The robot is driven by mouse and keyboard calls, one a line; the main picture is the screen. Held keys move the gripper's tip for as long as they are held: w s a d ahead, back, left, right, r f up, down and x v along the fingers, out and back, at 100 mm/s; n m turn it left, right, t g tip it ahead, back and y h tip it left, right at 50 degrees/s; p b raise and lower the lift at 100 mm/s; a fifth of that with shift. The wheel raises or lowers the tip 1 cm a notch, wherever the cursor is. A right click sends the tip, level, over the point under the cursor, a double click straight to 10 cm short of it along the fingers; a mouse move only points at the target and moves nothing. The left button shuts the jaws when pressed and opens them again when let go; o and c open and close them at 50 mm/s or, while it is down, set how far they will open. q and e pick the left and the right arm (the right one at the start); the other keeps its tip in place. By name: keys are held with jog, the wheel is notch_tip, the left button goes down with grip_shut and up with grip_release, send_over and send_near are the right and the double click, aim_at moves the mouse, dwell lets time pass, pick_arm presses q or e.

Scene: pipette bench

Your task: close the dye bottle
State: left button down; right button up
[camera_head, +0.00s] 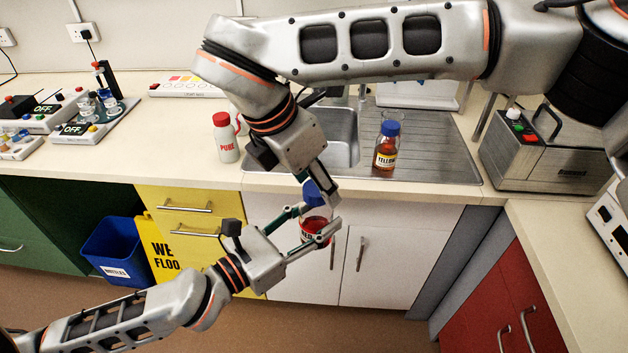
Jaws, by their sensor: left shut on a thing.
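A small glass dye bottle (314,226) with red liquid and a partly hidden label is held in the air in front of the counter. My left gripper (312,222) is shut on this bottle from the lower left and holds it nearly upright. A blue cap (312,193) shows right at the bottle's top; I cannot tell whether it is seated on the neck. My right gripper (318,190) reaches down from above, with its fingers at the cap. One finger shows on the cap's right side; the arm hides much of the rest, so its grip is unclear.
A white bottle with a red cap (226,139) stands left of the sink. A metal box device (540,150) is at right. A blue bin (112,250) stands below the counter.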

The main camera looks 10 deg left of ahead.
jog(key=shift+r, duration=2.25)
jog(key=shift+c, duration=0.6)
